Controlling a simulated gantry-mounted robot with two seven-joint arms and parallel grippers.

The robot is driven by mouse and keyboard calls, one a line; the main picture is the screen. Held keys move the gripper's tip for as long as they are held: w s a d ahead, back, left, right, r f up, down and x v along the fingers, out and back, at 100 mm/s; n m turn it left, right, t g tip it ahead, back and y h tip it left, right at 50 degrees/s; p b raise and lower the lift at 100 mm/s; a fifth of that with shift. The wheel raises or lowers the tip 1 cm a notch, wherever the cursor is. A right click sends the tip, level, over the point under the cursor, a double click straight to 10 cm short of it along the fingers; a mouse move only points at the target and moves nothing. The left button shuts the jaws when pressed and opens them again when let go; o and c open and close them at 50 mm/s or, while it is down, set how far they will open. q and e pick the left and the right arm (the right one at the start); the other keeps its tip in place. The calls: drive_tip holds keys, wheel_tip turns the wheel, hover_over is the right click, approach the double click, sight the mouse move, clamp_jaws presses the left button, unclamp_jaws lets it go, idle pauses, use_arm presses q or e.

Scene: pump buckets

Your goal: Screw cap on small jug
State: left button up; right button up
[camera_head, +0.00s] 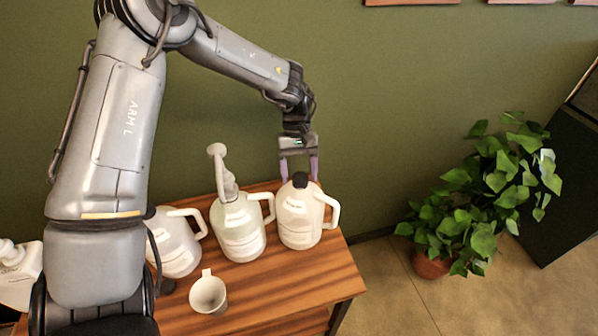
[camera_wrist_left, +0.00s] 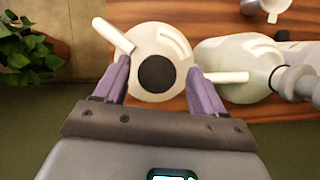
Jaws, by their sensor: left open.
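A cream jug (camera_head: 298,222) with a side handle stands upright at the right end of the wooden table. A black cap (camera_head: 300,180) sits at its neck; how tightly it is seated I cannot tell. My left gripper (camera_head: 299,168) points down at this jug from above and behind, with its purple fingers apart. In the left wrist view, the black cap (camera_wrist_left: 157,73) and the jug's top (camera_wrist_left: 160,40) lie between the spread fingers (camera_wrist_left: 158,74). The fingers do not appear closed on the cap. My right gripper is not in view.
A jug with a tall pump (camera_head: 238,230) stands just left of the capped jug. Another jug (camera_head: 177,248) is farther left, partly behind my arm. A white cup (camera_head: 208,294) stands at the table's front. A small dark object (camera_head: 167,287) lies nearby. A potted plant (camera_head: 480,195) stands right of the table.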

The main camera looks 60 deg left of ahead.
use_arm(q)
drive_tip(key=n+t, duration=0.1)
drive_tip(key=n, duration=0.2)
drive_tip(key=n+t, duration=0.1)
drive_tip(key=n, duration=0.2)
drive_tip(key=shift+d+r+n+t, duration=0.1)
drive_tip(key=shift+n+t, duration=0.3)
drive_tip(key=n+t, duration=0.1)
drive_tip(key=n, duration=0.2)
drive_tip(key=shift+p, duration=0.4)
drive_tip(key=n+t+y, duration=0.1)
drive_tip(key=n, duration=0.3)
drive_tip(key=shift+c, duration=0.5)
drive_tip(key=c, duration=1.1)
drive_tip(key=shift+o, duration=0.2)
